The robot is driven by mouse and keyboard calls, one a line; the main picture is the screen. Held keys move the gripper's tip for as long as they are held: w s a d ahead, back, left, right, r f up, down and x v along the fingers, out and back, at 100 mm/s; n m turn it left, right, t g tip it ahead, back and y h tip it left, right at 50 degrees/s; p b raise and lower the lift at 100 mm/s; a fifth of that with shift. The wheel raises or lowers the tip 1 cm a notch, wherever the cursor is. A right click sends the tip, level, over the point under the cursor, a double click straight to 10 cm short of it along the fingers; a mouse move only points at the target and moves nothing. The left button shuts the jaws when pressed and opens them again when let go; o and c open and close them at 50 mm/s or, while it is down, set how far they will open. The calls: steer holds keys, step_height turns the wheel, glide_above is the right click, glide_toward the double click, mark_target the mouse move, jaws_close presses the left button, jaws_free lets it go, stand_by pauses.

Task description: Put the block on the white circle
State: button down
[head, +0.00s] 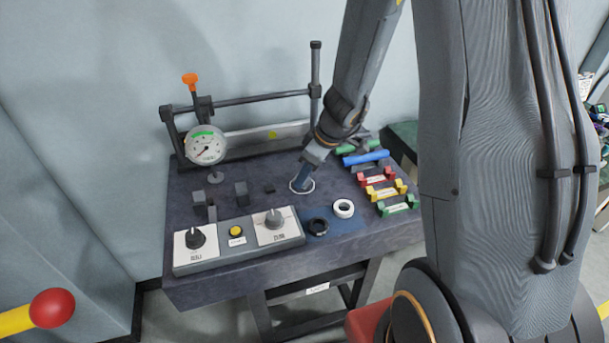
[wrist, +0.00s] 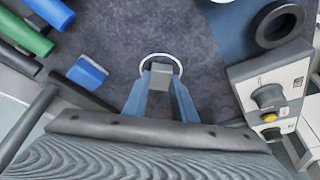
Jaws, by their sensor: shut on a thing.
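My gripper (wrist: 160,100) points down and is shut on a small grey block (wrist: 160,74) held between its two blue fingertips. In the wrist view the block overlaps the near part of the white circle (wrist: 179,65), a thin white outline on the dark tabletop. In the head view my gripper (head: 303,179) is over the white circle (head: 293,190), whose rim shows around the fingertips. The block cannot be made out clearly there. Whether its underside touches the table cannot be told.
A control box (head: 240,246) stands at the table's front left, near a black ring (head: 317,227) and a white ring (head: 343,208). Colored holders (head: 385,190) line the right side. A gauge (head: 205,146) and dark blocks (head: 241,194) are left.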

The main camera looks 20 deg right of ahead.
steer(key=shift+f, duration=0.15)
steer(key=c, duration=1.5)
jaws_free()
steer(key=shift+o, duration=0.2)
steer(key=shift+d+r, duration=0.1)
steer(key=shift+r, duration=0.35)
steer(key=b+v, duration=0.1)
steer(key=v, duration=1)
steer(key=s+a+f+m+g+h, duration=0.1)
steer(key=s+a+m, duration=0.1)
steer(key=s+m, duration=0.2)
steer(key=s+a+f+m+g+h, duration=0.1)
steer(key=s+f+m+h, duration=0.1)
steer(key=s+m, duration=0.3)
steer(key=s, duration=0.4)
steer(key=shift+s+a, duration=0.4)
